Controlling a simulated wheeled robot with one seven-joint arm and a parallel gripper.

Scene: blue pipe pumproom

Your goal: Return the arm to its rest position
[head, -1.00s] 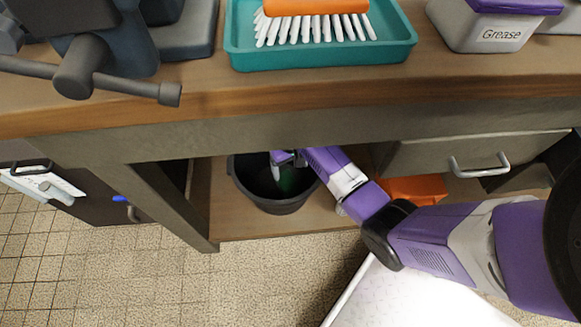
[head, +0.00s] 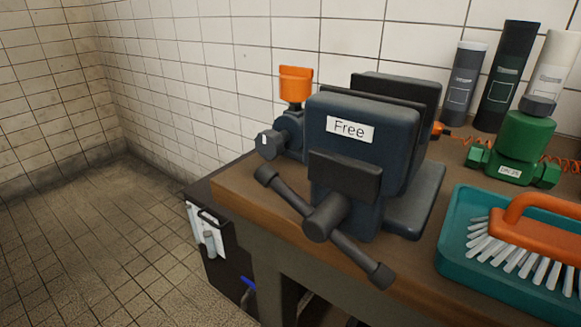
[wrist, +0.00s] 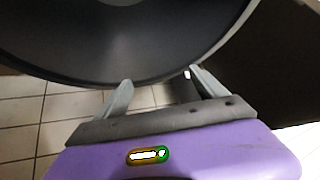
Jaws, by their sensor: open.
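My gripper (wrist: 160,79) shows in the wrist view, its two grey fingers apart with nothing between them. A large dark round thing with a curved rim, which looks like the black bucket (wrist: 120,45), fills the top of the wrist view just beyond the fingertips. I cannot tell whether the fingers touch it. My arm is out of the head view now, so its overall pose is hidden.
A vise (head: 362,135) labelled "Free" stands on the wooden bench (head: 235,190), its handle jutting past the front edge. A teal tray (head: 455,262) with an orange brush (head: 545,220) and a green device (head: 525,145) are to the right. Tiled floor (head: 110,240) at left is open.

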